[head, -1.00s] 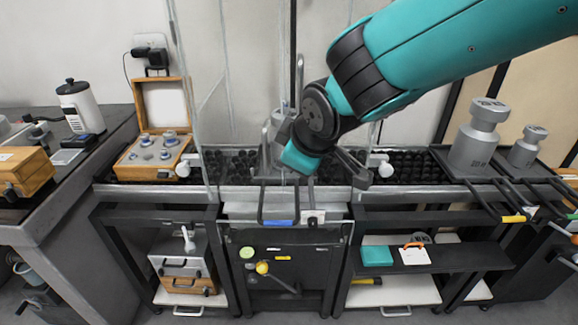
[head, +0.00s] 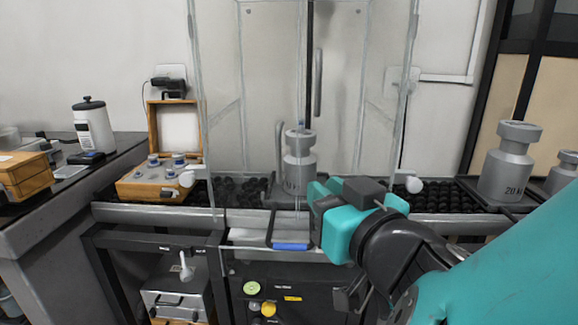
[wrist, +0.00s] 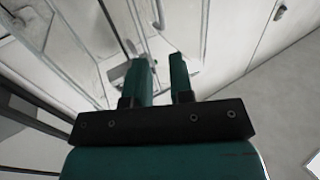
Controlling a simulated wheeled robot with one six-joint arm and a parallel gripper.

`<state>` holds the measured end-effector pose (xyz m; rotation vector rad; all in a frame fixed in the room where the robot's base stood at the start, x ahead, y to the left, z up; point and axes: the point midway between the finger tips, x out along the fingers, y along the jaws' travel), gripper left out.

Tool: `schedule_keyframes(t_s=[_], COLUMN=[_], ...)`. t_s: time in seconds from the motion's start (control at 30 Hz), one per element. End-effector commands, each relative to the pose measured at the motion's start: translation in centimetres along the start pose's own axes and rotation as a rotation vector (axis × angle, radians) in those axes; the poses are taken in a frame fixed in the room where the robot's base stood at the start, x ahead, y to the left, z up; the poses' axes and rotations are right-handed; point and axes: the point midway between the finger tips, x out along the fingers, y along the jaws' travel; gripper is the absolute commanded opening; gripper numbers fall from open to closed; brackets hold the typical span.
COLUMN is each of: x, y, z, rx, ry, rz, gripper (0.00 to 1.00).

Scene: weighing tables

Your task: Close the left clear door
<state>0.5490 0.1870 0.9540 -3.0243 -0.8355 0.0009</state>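A clear enclosure stands over the table at mid picture in the head view. Its left clear pane (head: 207,110) is a narrow upright sheet with a white knob (head: 187,179) beside its lower part. I take this as the left clear door, but cannot tell how far it stands open. A grey upright handle (head: 318,82) shows near the middle. A metal weight (head: 299,165) stands inside or behind the clear panes. My gripper (head: 318,196) is low in front, right of the weight. In the wrist view its two teal fingers (wrist: 160,75) are apart, with nothing seen between them.
A white knob (head: 414,185) is at the enclosure's right. Large weights (head: 506,162) stand further right. An open wooden box (head: 158,185) with small weights is at left. A blue-marked bar (head: 290,246) juts out below the enclosure.

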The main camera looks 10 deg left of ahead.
Motion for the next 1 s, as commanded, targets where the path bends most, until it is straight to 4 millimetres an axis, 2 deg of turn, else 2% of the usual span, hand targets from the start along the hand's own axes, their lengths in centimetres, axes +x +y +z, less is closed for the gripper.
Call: schedule_keyframes(t_s=[0.17,0.7,0.83,1.0], x=[2.3,14.0,15.9,17.0], y=[0.1,0.3,0.2,0.2], z=[-0.6,-0.8,-0.5,-0.2], rx=[0.002,0.005,0.003,0.002], ry=[-0.001,-0.001,0.000,0.000], rz=[0.005,0.006,0.006,0.004], gripper=[0.21,0.21,0.21,0.21])
